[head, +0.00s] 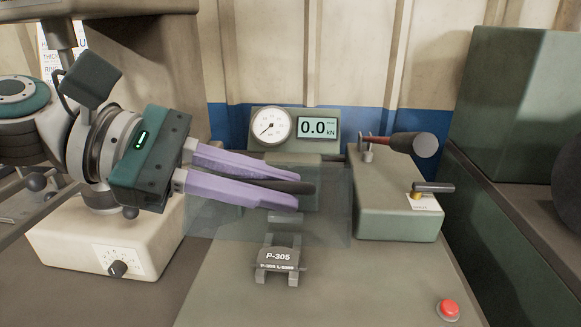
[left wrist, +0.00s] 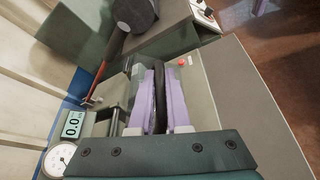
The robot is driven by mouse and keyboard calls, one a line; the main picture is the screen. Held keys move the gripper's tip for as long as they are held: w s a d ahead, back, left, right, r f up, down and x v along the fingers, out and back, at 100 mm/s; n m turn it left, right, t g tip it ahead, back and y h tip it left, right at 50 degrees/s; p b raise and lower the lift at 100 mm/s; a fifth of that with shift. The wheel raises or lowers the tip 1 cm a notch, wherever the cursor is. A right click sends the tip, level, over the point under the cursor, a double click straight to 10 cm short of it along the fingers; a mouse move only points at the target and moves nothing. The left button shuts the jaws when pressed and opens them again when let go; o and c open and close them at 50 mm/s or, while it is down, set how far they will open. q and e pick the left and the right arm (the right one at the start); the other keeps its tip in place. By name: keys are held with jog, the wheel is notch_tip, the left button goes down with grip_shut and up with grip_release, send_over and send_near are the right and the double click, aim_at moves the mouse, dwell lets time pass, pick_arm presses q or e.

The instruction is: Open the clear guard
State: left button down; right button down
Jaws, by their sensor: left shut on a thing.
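The clear guard (head: 330,222) is a see-through panel in front of the press at the middle of the head view. A dark bar, which looks like the guard's handle (head: 307,188), runs along its upper part. My left gripper (head: 297,192) reaches in from the left, its two purple fingers shut on this handle. In the left wrist view the handle (left wrist: 160,90) lies between the fingers. The guard's edges are faint, and I cannot tell its exact tilt. My right gripper is not in view.
A grey P-305 part (head: 278,262) sits on the bench in front of the guard. Behind are a dial gauge (head: 270,127) and a 0.0 kN display (head: 318,128). A green-grey housing with a lever (head: 398,210) stands right; a red button (head: 448,309) is front right. A cream control box (head: 105,245) stands left.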

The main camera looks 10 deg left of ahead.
pick_arm(q)
jog(key=c, duration=1.2)
grip_release()
jog(key=shift+d, duration=0.15)
jog(key=shift+o, duration=0.2)
jog(key=v, duration=1)
jog(key=shift+b, duration=0.3)
